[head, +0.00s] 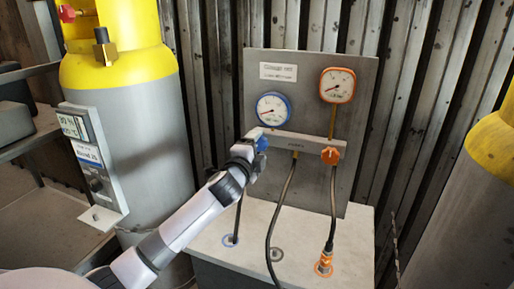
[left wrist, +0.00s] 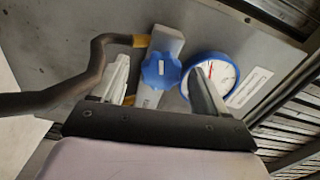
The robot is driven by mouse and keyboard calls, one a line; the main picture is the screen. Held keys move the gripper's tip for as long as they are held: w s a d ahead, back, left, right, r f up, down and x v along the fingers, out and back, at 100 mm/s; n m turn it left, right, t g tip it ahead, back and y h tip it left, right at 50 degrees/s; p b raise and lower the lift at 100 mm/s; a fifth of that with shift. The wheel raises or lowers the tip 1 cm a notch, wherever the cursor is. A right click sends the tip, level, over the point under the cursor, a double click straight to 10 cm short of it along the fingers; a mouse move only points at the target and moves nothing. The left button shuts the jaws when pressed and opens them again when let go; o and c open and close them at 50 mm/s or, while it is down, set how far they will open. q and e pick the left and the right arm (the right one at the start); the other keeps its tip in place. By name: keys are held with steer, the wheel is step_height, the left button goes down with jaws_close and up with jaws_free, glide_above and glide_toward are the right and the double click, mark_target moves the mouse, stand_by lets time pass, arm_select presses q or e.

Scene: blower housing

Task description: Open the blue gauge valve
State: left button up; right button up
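The blue gauge valve is a blue lobed knob (left wrist: 161,70) on a grey manifold bar (head: 303,145). In the head view only a bit of the knob (head: 262,143) shows past my left gripper (head: 256,152). The blue-rimmed gauge (head: 273,109) sits just above it and also shows in the left wrist view (left wrist: 222,72). My left gripper is open, its two fingers apart in the left wrist view, with the knob showing in the gap between them. I cannot tell whether a finger touches the knob. My right gripper is not in view.
An orange gauge (head: 337,85) and orange knob (head: 331,156) are to the right on the same grey panel (head: 358,110). Dark hoses (head: 281,205) hang to the pale bench top (head: 305,250). A yellow-topped grey cylinder (head: 150,130) stands at left, another yellow one (head: 495,140) at right.

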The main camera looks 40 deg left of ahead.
arm_select(q)
steer(key=v, duration=0.7)
steer(key=shift+b, duration=0.4)
steer(key=shift+s, duration=0.1)
steer(key=s+d+f+n+g+h, duration=0.1)
steer(key=s+d+f+n+g, duration=0.2)
steer(key=s+f, duration=0.35)
steer(key=s+d+f+n+g, duration=0.3)
steer(key=s+f, duration=0.2)
steer(key=f, duration=0.2)
steer(key=s+d+f+n+g+h, duration=0.2)
steer(key=s+d+f+n+g, duration=0.15)
steer(key=s, duration=0.65)
steer(key=s+d+f+n+g+h, duration=0.1)
steer(key=s+d+f+n+g, duration=0.3)
steer(key=s, duration=0.6)
steer(key=w+d+f+m+t+h, duration=0.1)
steer(key=w+f+t, duration=0.2)
steer(key=f, duration=0.1)
steer(key=w+d+f+m+t+h, duration=0.1)
steer(key=w+d+f+t, duration=0.1)
steer(key=f, duration=0.3)
steer(key=shift+w+d+f+t, duration=0.25)
steer(key=shift+w+f+t, duration=0.05)
steer(key=shift+w+t, duration=0.4)
